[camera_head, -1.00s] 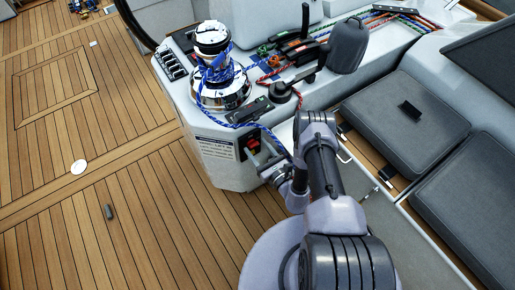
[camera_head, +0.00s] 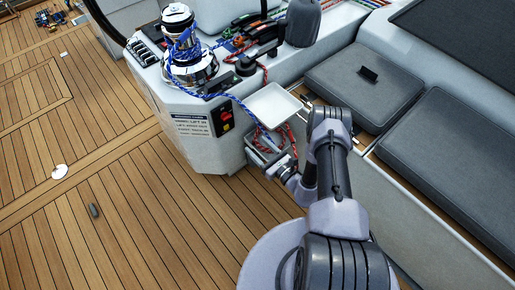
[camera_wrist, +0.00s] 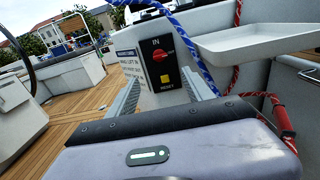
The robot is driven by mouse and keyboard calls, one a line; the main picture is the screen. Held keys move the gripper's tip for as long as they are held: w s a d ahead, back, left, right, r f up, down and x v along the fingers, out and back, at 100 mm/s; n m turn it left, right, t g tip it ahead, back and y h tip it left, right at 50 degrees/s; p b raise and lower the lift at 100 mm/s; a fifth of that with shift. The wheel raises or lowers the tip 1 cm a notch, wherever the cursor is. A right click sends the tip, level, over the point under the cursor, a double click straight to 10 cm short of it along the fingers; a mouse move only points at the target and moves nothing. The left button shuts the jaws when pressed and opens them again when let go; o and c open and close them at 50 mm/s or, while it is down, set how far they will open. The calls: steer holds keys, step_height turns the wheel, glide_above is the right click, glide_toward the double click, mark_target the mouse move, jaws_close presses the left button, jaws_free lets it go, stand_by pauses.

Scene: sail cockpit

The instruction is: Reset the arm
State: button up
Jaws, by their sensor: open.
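My gripper (camera_head: 262,152) is at the end of my bent arm, low and to the right of the console's front face in the head view. Its two fingers are spread apart with nothing between them in the wrist view (camera_wrist: 160,95). A black switch panel (camera_head: 222,121) on the console face is to the upper left of my gripper, apart from it. In the wrist view the panel (camera_wrist: 161,63), marked "IN" and "RESET", lies ahead between the fingers, with a red knob (camera_wrist: 160,55) and a yellow button (camera_wrist: 165,79).
A white tray (camera_head: 272,106) sticks out just above my gripper. Blue rope (camera_head: 235,102) and red rope (camera_wrist: 283,117) hang close by. A chrome winch (camera_head: 190,62) tops the console. Grey cushions (camera_head: 365,85) line the right. The wooden deck (camera_head: 130,215) at left is mostly clear.

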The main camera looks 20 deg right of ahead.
steer(key=w+a+r+n+g+y, duration=0.1)
steer(key=a+r+n+g+y, duration=0.3)
steer(key=r, duration=0.5)
steer(key=w+a+r+n+g+y, duration=0.2)
steer(key=a+r+n+y, duration=0.3)
steer(key=r, duration=0.5)
steer(key=s+a+r+n+g, duration=0.8)
steer(key=r, duration=0.4)
steer(key=s+r+n+g+h, duration=0.3)
steer(key=s+r+n+h, duration=0.25)
steer(key=s, duration=0.55)
steer(key=s+d+r+n+t+h, duration=0.5)
steer(key=s+d+t+h, duration=0.1)
steer(key=s+d+h, duration=0.1)
steer(key=shift+s+d+r+h, duration=0.3)
steer(key=shift+s+d+h, duration=0.15)
steer(key=shift+s, duration=0.75)
